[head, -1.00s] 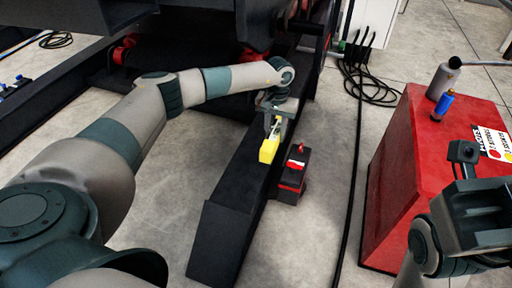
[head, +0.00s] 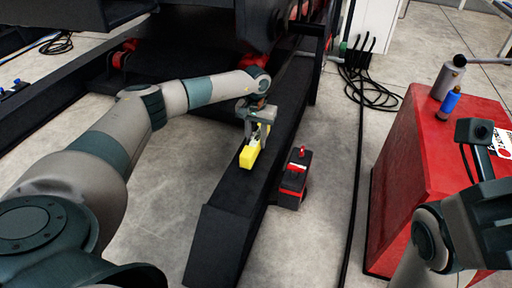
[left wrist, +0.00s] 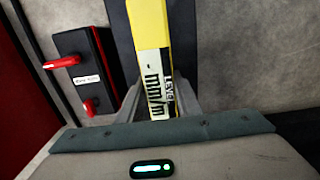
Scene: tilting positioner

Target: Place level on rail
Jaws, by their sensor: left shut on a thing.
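The level is a yellow bar (head: 250,154) with a black-and-white lettered label; it also fills the middle of the left wrist view (left wrist: 149,35). My left gripper (head: 257,126) is shut on the level and holds it over the dark rail (head: 226,207). In the left wrist view the rail (left wrist: 186,35) runs below the level. I cannot tell whether the level touches the rail. My right arm shows at the right edge of the head view, but its fingertips cannot be made out.
A black and red box (head: 294,180) with a red handle stands on the floor right of the rail. A red cabinet (head: 420,190) at the right carries a grey bottle (head: 447,78) and a blue bottle (head: 446,105). A black cable (head: 358,170) crosses the floor between them.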

